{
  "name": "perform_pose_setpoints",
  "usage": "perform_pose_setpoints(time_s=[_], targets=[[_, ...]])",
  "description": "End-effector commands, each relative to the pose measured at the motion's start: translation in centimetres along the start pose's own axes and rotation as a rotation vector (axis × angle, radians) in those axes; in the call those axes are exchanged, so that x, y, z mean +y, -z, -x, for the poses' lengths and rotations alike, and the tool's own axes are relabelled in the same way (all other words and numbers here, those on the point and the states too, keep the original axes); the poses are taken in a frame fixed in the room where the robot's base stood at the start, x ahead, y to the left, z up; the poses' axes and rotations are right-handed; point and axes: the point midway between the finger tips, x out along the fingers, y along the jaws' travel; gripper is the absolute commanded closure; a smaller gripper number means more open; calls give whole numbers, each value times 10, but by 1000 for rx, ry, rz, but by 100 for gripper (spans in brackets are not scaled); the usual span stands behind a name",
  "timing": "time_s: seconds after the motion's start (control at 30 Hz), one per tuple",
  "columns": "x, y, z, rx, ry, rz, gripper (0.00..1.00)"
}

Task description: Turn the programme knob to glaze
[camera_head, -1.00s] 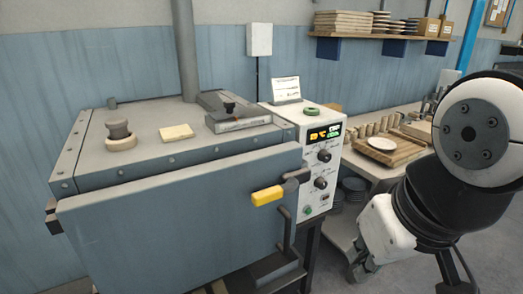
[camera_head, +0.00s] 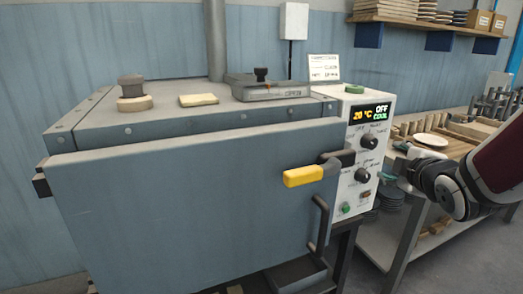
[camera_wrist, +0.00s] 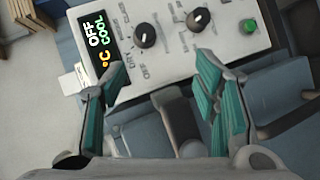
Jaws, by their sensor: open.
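The white control panel (camera_head: 338,198) is on the dryer's right side. Its display (camera_head: 370,115) reads 20 °C, OFF and COOL. The upper knob (camera_head: 369,142) is nearest the display, and the lower knob (camera_head: 362,175) is below it. In the wrist view, the knob nearer the display (camera_wrist: 146,35) has small labels that seem to include OFF and DRY; I cannot read a glaze label. The other knob (camera_wrist: 198,19) lies to its right. My gripper (camera_wrist: 161,64) is open and empty, its teal-padded fingers apart from both knobs. In the head view it is right of the panel.
A yellow-gripped door handle (camera_head: 303,176) sticks out left of the panel. A green button (camera_head: 346,208) is low on the panel. A worktable (camera_head: 455,152) with a plate and wares stands behind my arm at right.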

Motion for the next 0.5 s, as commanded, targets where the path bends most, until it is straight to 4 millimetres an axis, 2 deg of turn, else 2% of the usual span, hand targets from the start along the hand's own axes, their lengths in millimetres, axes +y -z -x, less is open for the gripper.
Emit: perform_pose_setpoints(time_s=[0.03, 0.13, 0.3, 0.5], targets=[[-12, -11, -17, 27, -40, 45, 44], [-15, -19, -32, 86, -132, 135, 44], [-15, -28, -40, 140, -250, 223, 44], [-10, -28, -45, 157, -291, 251, 44]])
